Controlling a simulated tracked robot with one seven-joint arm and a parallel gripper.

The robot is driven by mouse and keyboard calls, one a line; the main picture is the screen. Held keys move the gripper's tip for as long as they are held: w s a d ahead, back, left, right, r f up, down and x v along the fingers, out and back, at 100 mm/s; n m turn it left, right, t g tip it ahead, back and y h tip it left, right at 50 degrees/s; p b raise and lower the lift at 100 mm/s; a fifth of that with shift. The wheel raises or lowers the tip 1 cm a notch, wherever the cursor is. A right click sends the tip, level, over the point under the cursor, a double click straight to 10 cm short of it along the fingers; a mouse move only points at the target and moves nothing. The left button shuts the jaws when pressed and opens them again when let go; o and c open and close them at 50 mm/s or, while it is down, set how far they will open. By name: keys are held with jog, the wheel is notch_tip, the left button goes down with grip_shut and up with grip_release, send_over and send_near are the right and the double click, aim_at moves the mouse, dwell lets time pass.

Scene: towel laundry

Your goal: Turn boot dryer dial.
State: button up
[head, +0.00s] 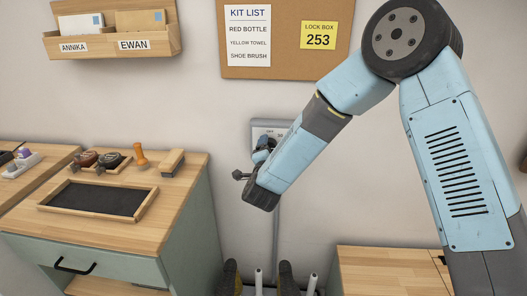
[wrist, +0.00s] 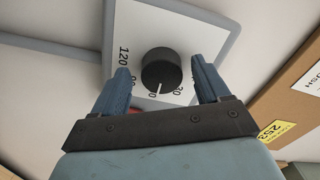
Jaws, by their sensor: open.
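The boot dryer dial (wrist: 161,72) is a round black knob with a white pointer line on a pale control plate (wrist: 181,33). Printed numbers, among them 120, ring the knob. In the wrist view the pointer aims down toward my gripper's base. My gripper (wrist: 163,82) is open, with one blue finger on each side of the dial and a gap on both sides. In the head view my gripper (head: 262,150) is in front of the wall-mounted control plate (head: 270,128). My arm and gripper hide most of the plate and the dial there.
Boots (head: 231,277) and pale upright posts (head: 258,278) stand below the control plate. A wooden-topped cabinet (head: 185,190) with a dark tray, stamps and a brush is at left. Another wooden surface (head: 385,270) is at lower right. A corkboard (head: 285,65) hangs above.

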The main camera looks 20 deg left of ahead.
jog(key=shift+s, duration=0.1)
jog(key=v, duration=1.3)
jog(key=shift+s, duration=0.25)
jog(key=shift+d, duration=0.1)
